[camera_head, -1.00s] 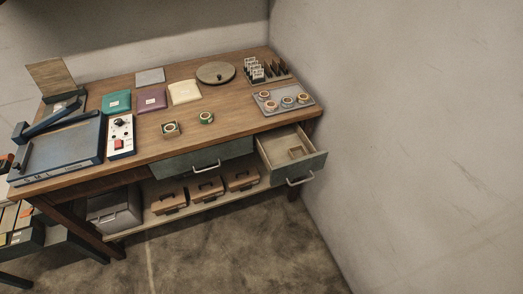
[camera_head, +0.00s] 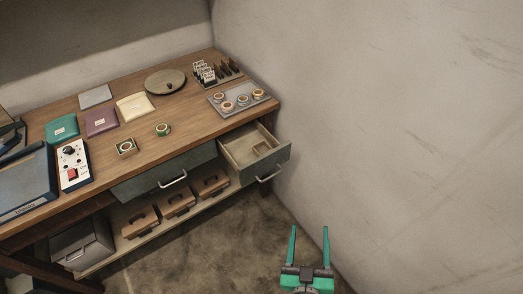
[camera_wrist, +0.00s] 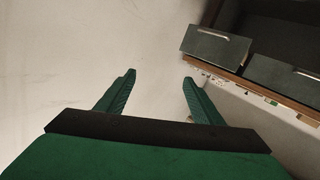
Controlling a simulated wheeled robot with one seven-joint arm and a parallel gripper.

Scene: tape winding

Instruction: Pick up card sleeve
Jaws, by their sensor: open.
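A small tan, folded-looking piece (camera_head: 260,148) lies inside the open right drawer (camera_head: 238,152); it looks like the card sleeve, though it is too small to be sure. My gripper (camera_head: 310,230) is open and empty, over the floor in front of the bench and to the right of the drawer. In the wrist view my gripper (camera_wrist: 159,77) has its fingers apart with nothing between them. No sleeve shows clearly in that view.
The wooden bench (camera_head: 190,118) carries tape rolls on a grey tray (camera_head: 215,103), a round disc (camera_head: 165,82), coloured packets and a control box (camera_head: 72,165). Brown boxes (camera_head: 176,198) sit on the shelf below. The wall (camera_head: 400,120) is close on the right.

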